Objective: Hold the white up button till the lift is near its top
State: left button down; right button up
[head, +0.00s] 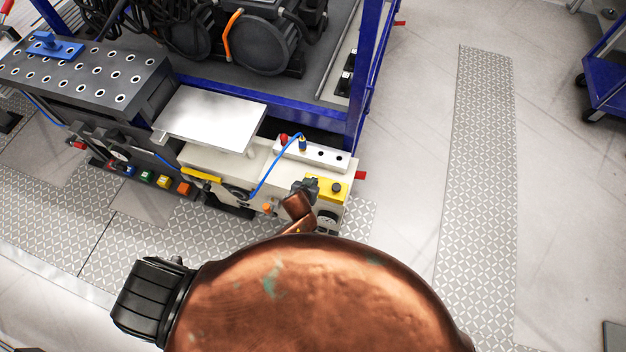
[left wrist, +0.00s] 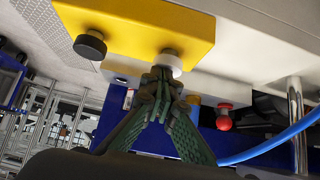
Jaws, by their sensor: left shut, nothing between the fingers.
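The white button (left wrist: 170,62) sits on a yellow control box (left wrist: 130,22) in the left wrist view, beside a black button (left wrist: 90,44). My left gripper (left wrist: 162,76) is shut and empty, its fingertips right at the white button; whether they press it I cannot tell. In the head view the left gripper (head: 305,187) is at the left end of the yellow box (head: 322,195), where it hides the white button; the black button (head: 336,187) shows. A flat silver plate (head: 210,118) stands over the cream bench unit; I cannot tell whether it is the lift. My right gripper is not seen.
A blue cable (head: 268,172) loops close to the left gripper. A white strip with holes (head: 318,153) lies behind the yellow box. A blue frame (head: 360,80) rises behind the bench. A dark perforated block (head: 95,75) is at left. The floor (head: 405,190) to the right is clear.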

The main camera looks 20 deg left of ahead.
pick_arm(q)
jog(key=r, duration=0.1)
jog(key=r+p, duration=0.1)
jog(key=r, duration=0.1)
jog(key=shift+s+r+p, duration=0.25)
jog(key=shift+r+p, duration=0.05)
jog(key=shift+r, duration=0.05)
jog(key=v, duration=0.8)
jog(key=shift+s+r+p, duration=0.15)
jog(key=shift+r+p, duration=0.15)
